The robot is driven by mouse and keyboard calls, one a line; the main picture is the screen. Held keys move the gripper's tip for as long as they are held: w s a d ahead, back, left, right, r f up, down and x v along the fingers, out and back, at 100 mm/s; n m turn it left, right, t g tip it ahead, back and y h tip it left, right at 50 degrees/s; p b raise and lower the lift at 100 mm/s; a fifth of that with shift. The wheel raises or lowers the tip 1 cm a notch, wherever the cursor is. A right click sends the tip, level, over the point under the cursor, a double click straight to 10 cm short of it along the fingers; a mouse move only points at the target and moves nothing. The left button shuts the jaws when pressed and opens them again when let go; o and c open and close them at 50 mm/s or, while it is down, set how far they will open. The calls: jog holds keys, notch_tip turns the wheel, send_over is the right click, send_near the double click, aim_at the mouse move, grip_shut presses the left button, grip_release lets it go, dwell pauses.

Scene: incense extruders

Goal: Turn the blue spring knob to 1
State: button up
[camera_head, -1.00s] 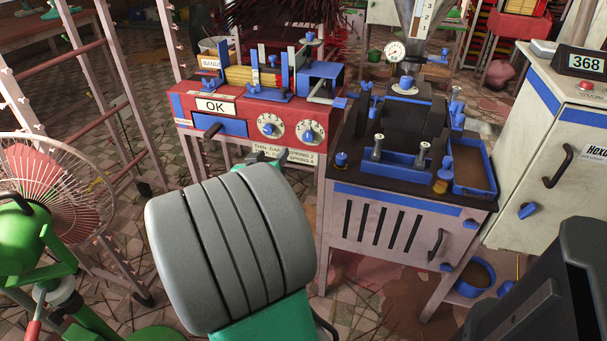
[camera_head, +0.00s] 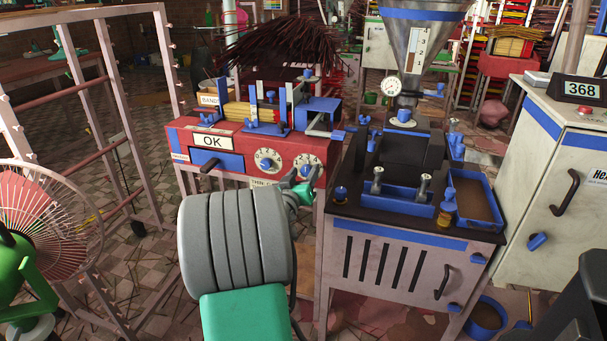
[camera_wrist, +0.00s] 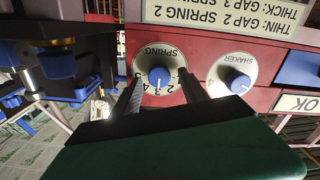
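The blue spring knob (camera_wrist: 158,76) sits at the centre of a round cream dial marked SPRING, upside down in the wrist view. Its pale mark seems to point near the 3. My gripper (camera_wrist: 160,80) is open, with one dark finger on each side of the knob; I cannot tell whether either touches it. In the head view my gripper (camera_head: 303,186) is at the right dial (camera_head: 306,161) on the front of the red machine (camera_head: 240,155) and hides part of it.
The shaker knob (camera_wrist: 236,82) is beside the spring dial. Printed THIN/THICK label (camera_wrist: 215,14) lies along the same panel. A black-topped machine (camera_head: 400,225) with blue trays stands close to the right. A wire fan (camera_head: 45,215) is at the left.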

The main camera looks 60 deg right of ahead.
grip_shut()
dwell(0.3)
jog(key=shift+n, duration=0.4)
jog(key=n+p, duration=0.1)
jog(key=n, duration=0.2)
jog(key=shift+w+p, duration=0.1)
jog(key=shift+p, duration=0.25)
jog(key=n+p, duration=0.2)
jog(key=n, duration=0.1)
jog(key=shift+w+n, duration=0.1)
jog(key=shift+n, duration=0.2)
jog(key=n+p, duration=0.2)
jog(key=n, duration=0.1)
jog(key=shift+n, duration=0.3)
jog(key=shift+f+n+p, duration=0.25)
jog(key=shift+n+p, duration=0.8)
jog(key=shift+n, duration=0.45)
grip_release()
